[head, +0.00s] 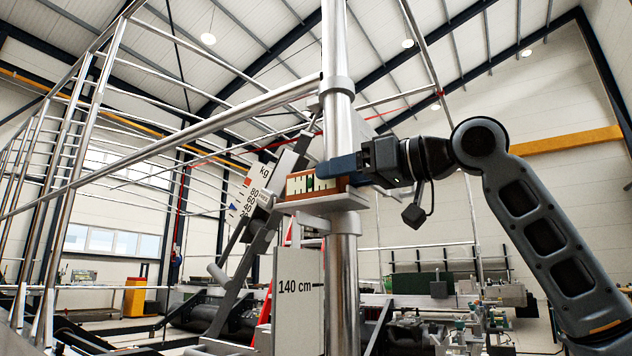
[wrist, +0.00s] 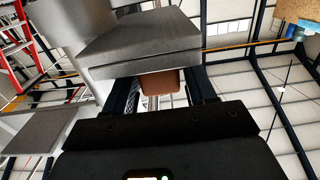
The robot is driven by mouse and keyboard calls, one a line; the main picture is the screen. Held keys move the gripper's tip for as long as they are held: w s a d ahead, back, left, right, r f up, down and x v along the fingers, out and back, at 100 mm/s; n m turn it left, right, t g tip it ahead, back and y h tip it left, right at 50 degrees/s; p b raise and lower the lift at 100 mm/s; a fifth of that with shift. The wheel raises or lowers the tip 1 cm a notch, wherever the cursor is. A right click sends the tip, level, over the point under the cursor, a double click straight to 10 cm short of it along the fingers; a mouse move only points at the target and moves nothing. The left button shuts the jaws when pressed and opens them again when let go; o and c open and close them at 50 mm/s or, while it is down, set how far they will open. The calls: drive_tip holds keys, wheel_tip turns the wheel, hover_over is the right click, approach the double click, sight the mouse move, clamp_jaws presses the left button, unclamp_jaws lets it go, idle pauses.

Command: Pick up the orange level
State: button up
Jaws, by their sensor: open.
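The orange level (head: 311,183), with pale windows and a bit of green on its face, rests on a small grey shelf (head: 318,201) fixed to a metal post. My gripper (head: 340,167) reaches in from the right, its near finger overlapping the level's right end. In the wrist view, an orange-brown end of the level (wrist: 161,82) shows between the two dark, parted fingers of my gripper (wrist: 160,92). The shelf (wrist: 140,45) is close above it in that picture and hides the rest. The gripper is open; I cannot tell whether either finger touches the level.
The thick metal post (head: 341,250) runs upright beside the shelf. A board marked 140 cm (head: 297,290) stands below, and a slanted grey weighing column (head: 255,225) with a kg scale is at left. Metal railings (head: 200,128) cross the left side.

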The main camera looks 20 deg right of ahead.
sight(303, 184)
drive_tip(key=shift+x, duration=1.3)
drive_tip(key=shift+c, duration=0.4)
drive_tip(key=c, duration=0.7)
drive_tip(key=shift+c, duration=0.8)
drive_tip(key=shift+r, duration=0.15)
